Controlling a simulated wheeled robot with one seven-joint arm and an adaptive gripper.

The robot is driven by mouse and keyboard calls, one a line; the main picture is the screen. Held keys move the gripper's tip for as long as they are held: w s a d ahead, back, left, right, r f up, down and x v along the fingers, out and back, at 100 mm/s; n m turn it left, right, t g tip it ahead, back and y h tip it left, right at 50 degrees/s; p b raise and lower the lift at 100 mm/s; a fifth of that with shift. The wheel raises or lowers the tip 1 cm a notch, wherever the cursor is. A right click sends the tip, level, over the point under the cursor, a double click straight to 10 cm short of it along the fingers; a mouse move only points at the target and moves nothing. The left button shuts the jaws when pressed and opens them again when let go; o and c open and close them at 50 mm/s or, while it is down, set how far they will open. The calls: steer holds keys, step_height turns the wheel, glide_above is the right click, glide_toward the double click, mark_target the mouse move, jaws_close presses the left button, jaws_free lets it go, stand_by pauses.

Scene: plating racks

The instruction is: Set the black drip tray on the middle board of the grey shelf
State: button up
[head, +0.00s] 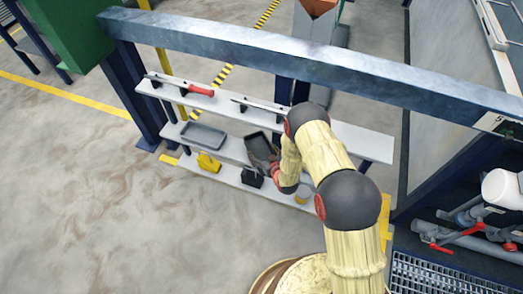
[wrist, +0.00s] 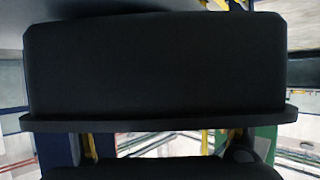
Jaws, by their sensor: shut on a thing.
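The black drip tray (head: 260,147) is in my gripper (head: 273,168), at the middle board (head: 232,148) of the grey shelf, right of the board's centre. In the wrist view the tray (wrist: 155,65) fills most of the picture, its long rim running across below. My gripper is shut on it; the dark fingers (wrist: 160,168) show only partly at the bottom of that view. The tray looks tilted in the head view. Whether it touches the board cannot be told. My arm hides the right part of the shelf.
A grey tray (head: 204,135) lies on the middle board to the left. The top board (head: 225,105) above holds a red-handled tool (head: 200,90) and a thin rod (head: 258,104). The bottom board carries a yellow object (head: 208,162) and a black one (head: 252,177). A steel beam (head: 300,55) crosses overhead.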

steer(key=shift+f, duration=0.35)
steer(key=o, duration=1.5)
steer(key=shift+s, duration=0.1)
steer(key=v, duration=1.2)
